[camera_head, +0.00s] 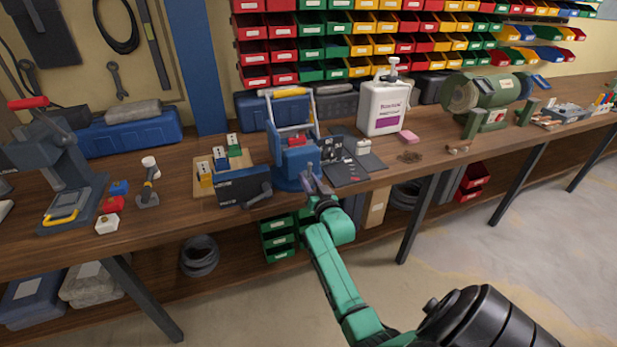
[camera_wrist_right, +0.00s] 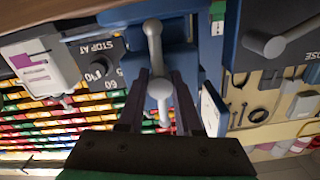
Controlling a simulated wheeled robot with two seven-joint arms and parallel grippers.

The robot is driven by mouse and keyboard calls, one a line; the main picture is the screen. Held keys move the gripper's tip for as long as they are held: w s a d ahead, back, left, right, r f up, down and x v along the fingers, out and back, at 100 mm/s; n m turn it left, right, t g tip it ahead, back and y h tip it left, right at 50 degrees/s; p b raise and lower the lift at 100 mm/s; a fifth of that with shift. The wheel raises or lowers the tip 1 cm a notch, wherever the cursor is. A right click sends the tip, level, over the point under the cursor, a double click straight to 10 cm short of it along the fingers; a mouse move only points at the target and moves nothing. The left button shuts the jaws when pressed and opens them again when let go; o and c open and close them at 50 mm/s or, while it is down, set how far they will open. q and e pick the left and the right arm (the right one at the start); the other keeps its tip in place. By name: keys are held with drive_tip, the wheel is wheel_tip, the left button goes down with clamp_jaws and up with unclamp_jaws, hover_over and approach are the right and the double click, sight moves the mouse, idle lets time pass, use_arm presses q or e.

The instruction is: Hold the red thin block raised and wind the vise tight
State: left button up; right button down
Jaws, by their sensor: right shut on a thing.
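The blue vise (camera_head: 287,163) stands at the front edge of the wooden bench. A small red block (camera_head: 297,141) shows at its top; how it is held there is hard to tell. My right gripper (camera_head: 312,187) reaches up to the front of the vise. In the right wrist view its dark fingers (camera_wrist_right: 158,100) are shut on the grey vise handle (camera_wrist_right: 154,40), a bar with rounded ends. My left gripper is in neither view.
A board with coloured blocks (camera_head: 205,185) and a dark box (camera_head: 245,186) stand left of the vise. A dark plate (camera_head: 352,170) and a white jug (camera_head: 385,108) are to its right. Bins fill the wall behind. The floor in front is clear.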

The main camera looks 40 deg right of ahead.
drive_tip(key=shift+s+f+m, duration=0.1)
drive_tip(key=shift+f+m, duration=0.25)
drive_tip(key=shift+m, duration=0.25)
drive_tip(key=c, duration=0.6)
unclamp_jaws()
drive_tip(key=shift+s+r, duration=0.1)
drive_tip(key=shift+r, duration=0.2)
drive_tip(key=v, duration=1.4)
drive_tip(key=shift+s+a, duration=0.2)
drive_tip(key=shift+s, duration=0.1)
